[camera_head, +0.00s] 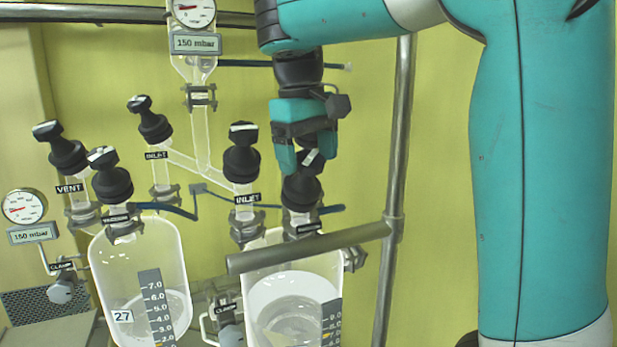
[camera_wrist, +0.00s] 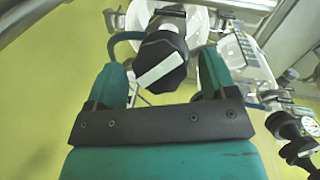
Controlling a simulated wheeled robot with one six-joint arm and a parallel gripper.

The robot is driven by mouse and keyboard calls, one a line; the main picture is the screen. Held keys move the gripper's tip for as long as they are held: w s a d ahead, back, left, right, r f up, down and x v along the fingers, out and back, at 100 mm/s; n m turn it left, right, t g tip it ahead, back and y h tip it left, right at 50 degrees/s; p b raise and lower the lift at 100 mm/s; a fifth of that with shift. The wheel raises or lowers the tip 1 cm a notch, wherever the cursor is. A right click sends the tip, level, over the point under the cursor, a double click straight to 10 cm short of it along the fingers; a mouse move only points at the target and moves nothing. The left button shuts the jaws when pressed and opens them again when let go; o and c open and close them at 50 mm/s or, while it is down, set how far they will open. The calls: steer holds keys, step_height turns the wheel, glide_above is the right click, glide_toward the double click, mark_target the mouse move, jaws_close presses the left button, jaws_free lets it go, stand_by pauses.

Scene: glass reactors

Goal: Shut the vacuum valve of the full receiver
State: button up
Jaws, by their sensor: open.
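My gripper (camera_head: 306,160) is open, pointing down over the black knob of a valve (camera_head: 302,192) on top of the right glass receiver (camera_head: 262,285). In the wrist view this knob (camera_wrist: 160,62), with a white stripe running diagonally, lies between my two fingertips (camera_wrist: 162,82), with gaps on both sides. Its label is too blurred to read. The right receiver holds clear liquid; its level is partly hidden by a metal bar. The left receiver (camera_head: 125,260) also shows some liquid, and its own valve (camera_head: 112,180) has a black knob.
An INLET valve (camera_head: 241,155) stands close left of my gripper. Another INLET valve (camera_head: 150,122) and a VENT valve (camera_head: 66,152) stand further left. A metal bar (camera_head: 310,247) crosses the right receiver, joined to an upright pole (camera_head: 395,170). Gauges read 150 mbar.

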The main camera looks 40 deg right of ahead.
steer(key=shift+d+f, duration=0.1)
steer(key=shift+f, duration=0.4)
steer(key=c, duration=0.9)
steer(key=shift+b, duration=0.4)
steer(key=m+y+b, duration=0.1)
steer(key=b, duration=0.2)
steer(key=m+b, duration=0.2)
steer(key=shift+d+f+m+y+b, duration=0.1)
steer(key=shift+f+m+y+b, duration=0.2)
steer(key=shift+f+y+b, duration=0.1)
steer(key=m+y+b, duration=0.1)
steer(key=b, duration=0.2)
steer(key=shift+r+m+t, duration=0.1)
steer(key=shift+m+t, duration=0.3)
steer(key=shift+r+m+y+b, duration=0.2)
steer(key=shift+m+y+b, duration=0.1)
steer(key=shift+m+b, duration=0.55)
